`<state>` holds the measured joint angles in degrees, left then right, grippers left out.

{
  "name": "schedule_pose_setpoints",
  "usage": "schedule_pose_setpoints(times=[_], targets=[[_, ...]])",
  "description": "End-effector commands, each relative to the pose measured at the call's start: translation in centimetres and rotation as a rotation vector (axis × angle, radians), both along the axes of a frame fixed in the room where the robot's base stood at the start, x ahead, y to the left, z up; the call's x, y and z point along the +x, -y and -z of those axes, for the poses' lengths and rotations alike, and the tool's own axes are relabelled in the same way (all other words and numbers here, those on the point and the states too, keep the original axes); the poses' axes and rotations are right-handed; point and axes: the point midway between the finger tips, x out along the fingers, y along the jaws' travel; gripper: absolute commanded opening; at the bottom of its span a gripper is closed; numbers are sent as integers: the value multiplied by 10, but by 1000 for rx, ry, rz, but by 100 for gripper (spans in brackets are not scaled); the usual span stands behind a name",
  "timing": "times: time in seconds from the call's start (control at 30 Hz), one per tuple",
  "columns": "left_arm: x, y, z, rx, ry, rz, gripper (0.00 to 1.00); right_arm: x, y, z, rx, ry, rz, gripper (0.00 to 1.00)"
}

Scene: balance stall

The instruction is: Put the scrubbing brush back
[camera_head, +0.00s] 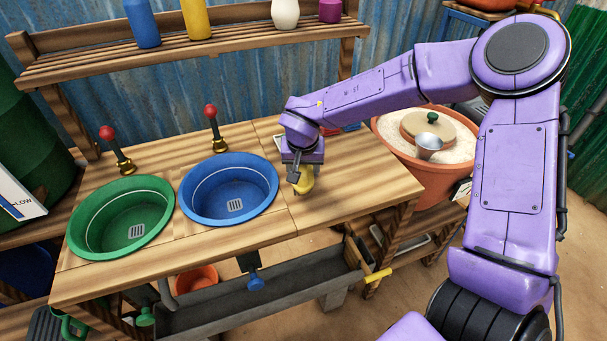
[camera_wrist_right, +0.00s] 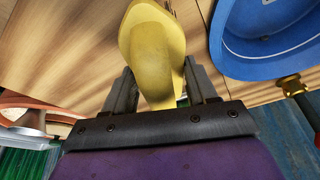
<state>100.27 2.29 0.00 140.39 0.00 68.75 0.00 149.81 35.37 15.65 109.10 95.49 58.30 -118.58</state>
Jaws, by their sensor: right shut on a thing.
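The yellow thing in my right gripper (camera_head: 297,176) looks like the scrubbing brush (camera_head: 306,184); its bristles do not show. It is at the wooden counter (camera_head: 350,185), just right of the blue basin (camera_head: 200,208). The right wrist view shows the brush's smooth yellow body (camera_wrist_right: 148,45) between the two dark fingers of the right gripper (camera_wrist_right: 160,88), which is shut on it. I cannot tell whether the brush touches the counter. My left gripper is not in view.
A green basin (camera_head: 92,240) sits left of the blue one, with red-knobbed taps (camera_head: 212,113) behind. A slatted shelf (camera_head: 250,40) holds bottles at the back. A terracotta tub (camera_head: 392,145) with pale contents stands right. The counter's right part is mostly clear.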

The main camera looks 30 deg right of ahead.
Motion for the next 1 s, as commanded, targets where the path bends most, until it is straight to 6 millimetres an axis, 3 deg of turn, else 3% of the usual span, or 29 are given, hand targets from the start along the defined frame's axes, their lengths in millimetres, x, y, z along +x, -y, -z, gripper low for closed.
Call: schedule_pose_setpoints(times=[0.1, 0.47, 0.5, 0.57, 0.87, 1.0], targets=[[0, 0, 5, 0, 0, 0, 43, -1, -1, 20, -1, -3, -2, 32], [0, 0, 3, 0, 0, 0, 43, -1, -1, 24, 1, -3, -2, 32], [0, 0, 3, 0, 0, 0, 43, -2, -1, 25, 1, -3, -1, 60], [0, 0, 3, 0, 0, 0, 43, -1, -1, 25, 1, -2, -1, 80], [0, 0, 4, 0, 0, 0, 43, -1, -1, 24, 0, -1, -2, 82], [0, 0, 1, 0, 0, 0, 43, -4, -4, 6, 2, 2, -1, 82]])
